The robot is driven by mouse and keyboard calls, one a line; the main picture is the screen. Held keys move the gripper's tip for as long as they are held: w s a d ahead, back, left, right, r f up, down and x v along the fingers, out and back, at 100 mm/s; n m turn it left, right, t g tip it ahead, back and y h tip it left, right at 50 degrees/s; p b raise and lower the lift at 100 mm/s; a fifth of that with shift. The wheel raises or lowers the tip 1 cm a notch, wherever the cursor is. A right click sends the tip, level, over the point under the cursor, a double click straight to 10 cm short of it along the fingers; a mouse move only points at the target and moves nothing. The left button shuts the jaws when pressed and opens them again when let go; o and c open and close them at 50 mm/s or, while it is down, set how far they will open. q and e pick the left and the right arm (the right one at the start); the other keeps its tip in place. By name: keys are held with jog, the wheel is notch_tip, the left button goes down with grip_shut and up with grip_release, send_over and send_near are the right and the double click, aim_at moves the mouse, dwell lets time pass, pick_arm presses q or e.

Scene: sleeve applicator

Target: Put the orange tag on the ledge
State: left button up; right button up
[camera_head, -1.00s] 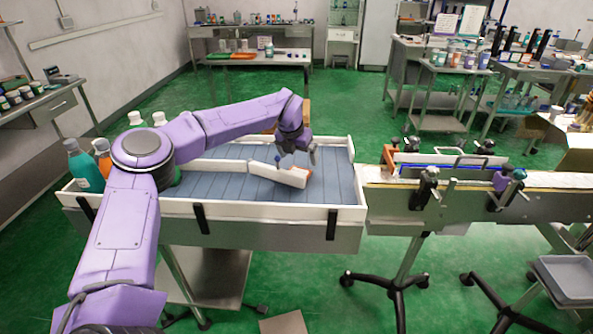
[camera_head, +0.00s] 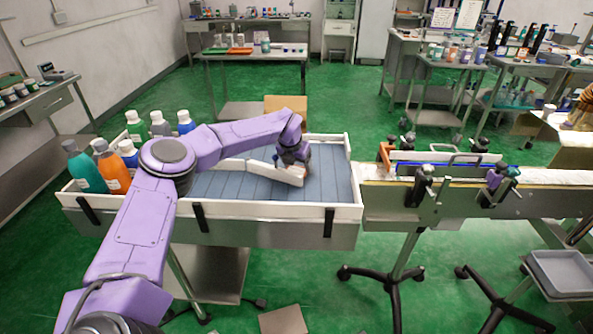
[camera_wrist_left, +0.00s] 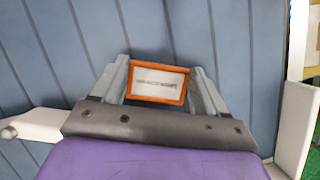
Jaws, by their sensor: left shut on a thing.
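The orange tag (camera_wrist_left: 159,82), an orange frame around a white printed label, sits between the two fingers of my left gripper (camera_wrist_left: 158,78) in the left wrist view. The fingers are shut on its sides. In the head view my left gripper (camera_head: 293,168) is low inside the tray, over the right part of its blue-grey slatted floor, and hides the tag. A white angled rail (camera_head: 262,171) runs across the tray to beside the gripper. I cannot tell for certain which part is the ledge. My right gripper is in neither view.
The tray has a raised white rim (camera_head: 270,211). Several bottles, among them a teal one (camera_head: 86,172) and an orange one (camera_head: 113,172), stand at its left end. A conveyor with clamps (camera_head: 440,180) adjoins on the right. Bare slatted floor (camera_head: 335,185) lies right of the gripper.

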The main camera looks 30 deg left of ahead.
aim_at(298, 168)
pick_arm(q)
jog(key=shift+r, duration=0.55)
notch_tip(298, 168, up, 17)
jog(key=b, duration=0.1)
